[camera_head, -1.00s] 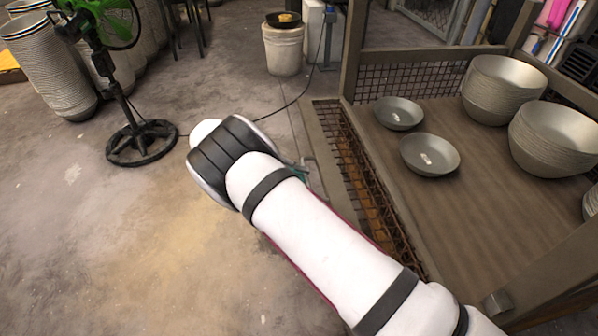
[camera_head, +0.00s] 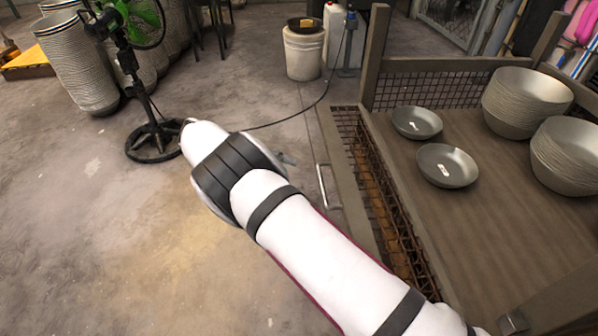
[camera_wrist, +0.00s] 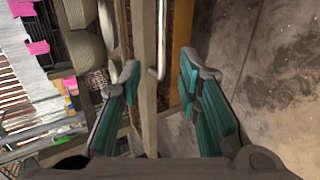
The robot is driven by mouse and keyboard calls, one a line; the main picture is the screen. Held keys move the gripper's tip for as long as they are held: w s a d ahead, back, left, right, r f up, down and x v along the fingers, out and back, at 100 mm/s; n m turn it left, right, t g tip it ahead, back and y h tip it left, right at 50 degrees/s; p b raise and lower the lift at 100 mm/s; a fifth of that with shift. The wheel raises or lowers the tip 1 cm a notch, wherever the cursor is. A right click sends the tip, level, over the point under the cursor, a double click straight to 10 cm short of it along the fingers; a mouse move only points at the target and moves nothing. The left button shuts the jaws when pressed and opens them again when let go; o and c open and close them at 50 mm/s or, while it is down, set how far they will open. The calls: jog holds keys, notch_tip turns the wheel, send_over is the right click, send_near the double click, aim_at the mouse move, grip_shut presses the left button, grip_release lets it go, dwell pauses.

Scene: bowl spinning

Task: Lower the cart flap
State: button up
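The cart flap (camera_head: 346,190) is a brown-framed mesh panel along the cart's left side, with a pale metal handle (camera_head: 325,187) on its outer face. Its exact tilt is hard to tell. My gripper is mostly hidden behind my white arm in the head view; a fingertip shows just left of the handle, apart from it. In the wrist view my gripper (camera_wrist: 160,85) is open, with teal-padded fingers spread wide. The handle (camera_wrist: 160,45) and flap edge (camera_wrist: 143,60) appear between and beyond the fingers. Nothing is held.
Bowls, two single (camera_head: 447,166) and others stacked (camera_head: 527,100), stand on the cart top (camera_head: 480,225). A green fan (camera_head: 155,138) stands on the floor at left. A white bucket (camera_head: 303,52) stands behind, with a cable on the floor.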

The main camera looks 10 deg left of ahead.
jog(key=shift+v, duration=1.05)
